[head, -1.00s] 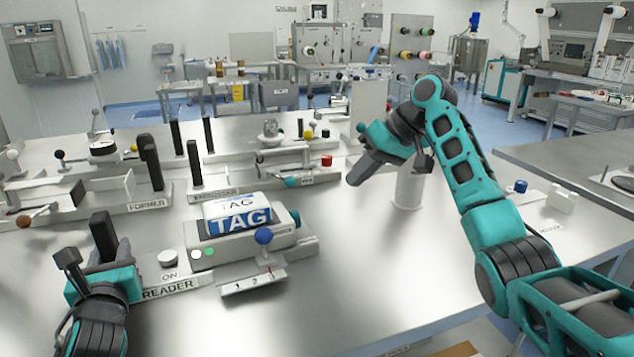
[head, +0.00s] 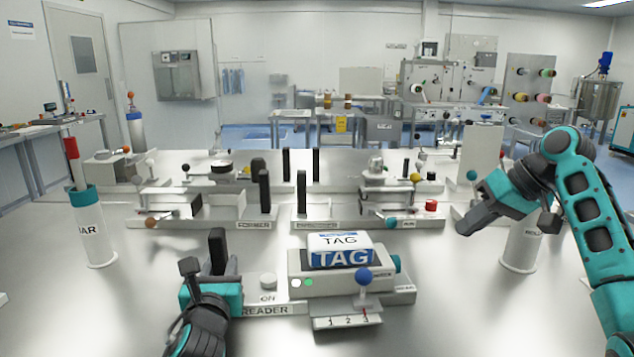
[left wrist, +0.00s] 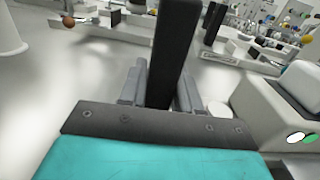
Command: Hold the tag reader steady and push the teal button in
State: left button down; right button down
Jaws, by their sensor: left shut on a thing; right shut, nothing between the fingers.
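The tag reader (head: 300,262) is a pale box on the near bench with a blue-and-white TAG block on top and a base marked READER. My left gripper (head: 218,268) is shut on the black upright post (head: 217,243) at the base's left end. The left wrist view shows the post (left wrist: 174,45) between the fingers, with the reader's side (left wrist: 270,105) to the right. My right gripper (head: 466,226) is shut and empty, above the bench to the right of the reader, apart from it.
A blue-knobbed lever (head: 363,278) stands at the reader's front over a numbered plate (head: 347,321). A white ON button (head: 268,281) sits beside the post. White cylinders stand left (head: 96,240) and right (head: 519,250). Other stations with upright black posts (head: 301,190) fill the bench behind.

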pick_arm(q)
jog(key=shift+f, duration=0.3)
jog(key=c, duration=1.1)
grip_release()
jog(key=o, duration=0.4)
jog(key=shift+r, duration=0.25)
jog(key=s, duration=0.8)
jog(key=s+d, duration=0.1)
jog(key=s, duration=0.3)
